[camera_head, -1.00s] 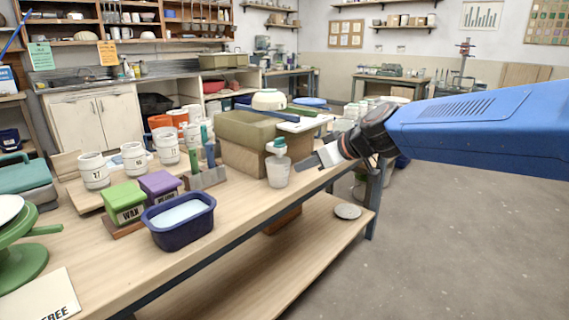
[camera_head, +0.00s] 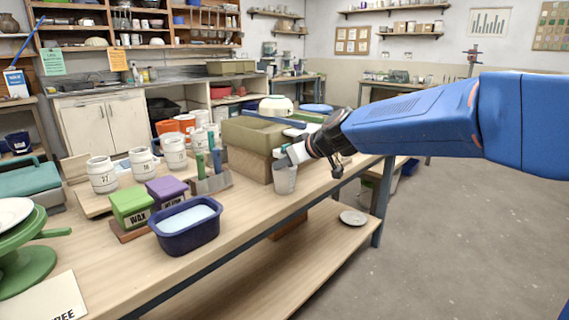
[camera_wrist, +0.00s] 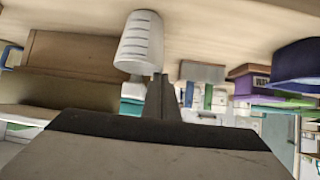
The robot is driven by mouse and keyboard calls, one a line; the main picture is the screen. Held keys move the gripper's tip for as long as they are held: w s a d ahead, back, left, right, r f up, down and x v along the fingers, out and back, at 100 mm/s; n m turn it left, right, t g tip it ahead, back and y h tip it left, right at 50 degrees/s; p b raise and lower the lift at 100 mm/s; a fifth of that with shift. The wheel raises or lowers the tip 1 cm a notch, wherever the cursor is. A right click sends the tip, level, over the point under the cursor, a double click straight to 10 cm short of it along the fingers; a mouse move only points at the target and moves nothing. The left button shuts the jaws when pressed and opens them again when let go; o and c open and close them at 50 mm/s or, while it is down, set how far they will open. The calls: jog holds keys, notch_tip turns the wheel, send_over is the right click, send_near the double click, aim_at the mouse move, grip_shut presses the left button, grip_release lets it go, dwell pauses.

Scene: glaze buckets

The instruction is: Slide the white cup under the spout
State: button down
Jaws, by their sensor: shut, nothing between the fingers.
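The white cup (camera_head: 285,180) stands upright near the front edge of the workbench, in front of the olive-and-brown block. In the wrist view, which looks upside down, the ridged white cup (camera_wrist: 140,43) is just past my fingertips. My gripper (camera_head: 285,158) reaches in from the right and is shut and empty. Its tip overlaps the cup's rim in the head view, and in the wrist view the fingers (camera_wrist: 159,80) end beside the rim. I cannot tell whether they touch. A small teal piece (camera_head: 283,149) shows above the cup, partly hidden; whether it is the spout is unclear.
Left of the cup are a tool holder (camera_head: 211,183), a blue tub (camera_head: 186,240), purple (camera_head: 167,190) and green (camera_head: 131,205) boxes, and several white jars. The olive block (camera_head: 252,135) stands close behind. Bare bench (camera_head: 245,215) lies in front.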

jog(key=shift+f, duration=0.45)
